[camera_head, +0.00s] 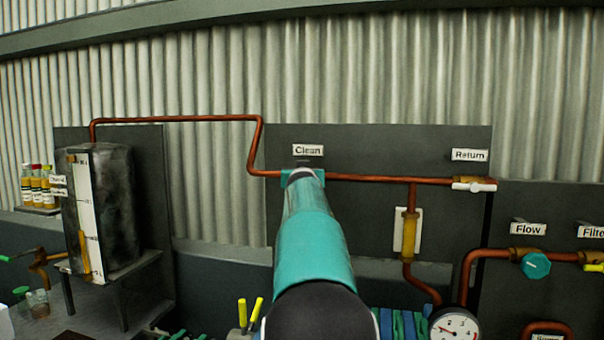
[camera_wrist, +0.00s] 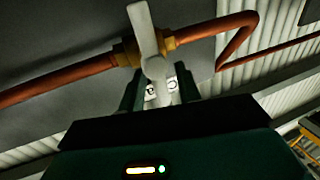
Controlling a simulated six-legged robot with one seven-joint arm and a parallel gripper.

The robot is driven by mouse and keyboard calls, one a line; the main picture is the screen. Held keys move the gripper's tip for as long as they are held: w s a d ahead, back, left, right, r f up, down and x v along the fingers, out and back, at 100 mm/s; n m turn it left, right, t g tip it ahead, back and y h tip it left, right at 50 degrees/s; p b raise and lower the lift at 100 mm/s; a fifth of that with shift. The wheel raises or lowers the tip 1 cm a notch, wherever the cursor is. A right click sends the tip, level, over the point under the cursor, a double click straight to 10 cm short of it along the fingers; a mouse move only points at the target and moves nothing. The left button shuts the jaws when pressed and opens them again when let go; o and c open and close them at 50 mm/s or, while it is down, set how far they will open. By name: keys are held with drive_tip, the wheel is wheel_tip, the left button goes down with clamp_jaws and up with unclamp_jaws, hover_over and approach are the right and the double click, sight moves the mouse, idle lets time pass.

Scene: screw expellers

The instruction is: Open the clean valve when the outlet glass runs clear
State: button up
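The clean valve has a white lever (camera_wrist: 142,28) on a brass body (camera_wrist: 125,52) in the wrist view; the lever stands across the copper pipe. My gripper (camera_wrist: 160,84) is right at the lever, with a dark finger on either side of its lower end. Whether the fingers press on it is not clear. In the head view my arm hides most of this valve, under the Clean label (camera_head: 308,150). The outlet glass seems to be the sight tube (camera_head: 409,234) on the vertical pipe before a white plate; it looks amber-brown.
The Return valve (camera_head: 474,186) has a white lever lying along the pipe. A pressure gauge (camera_head: 454,326) and a teal Flow knob (camera_head: 535,265) are at lower right. A dark tank (camera_head: 112,205) and sample bottles (camera_head: 36,190) are at left.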

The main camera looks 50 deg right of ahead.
drive_tip(key=shift+w+d+f, duration=0.15)
drive_tip(key=shift+w+d, duration=0.1)
drive_tip(key=shift+d, duration=0.15)
drive_tip(key=shift+s, duration=0.1)
drive_tip(key=shift+a, duration=0.1)
clamp_jaws()
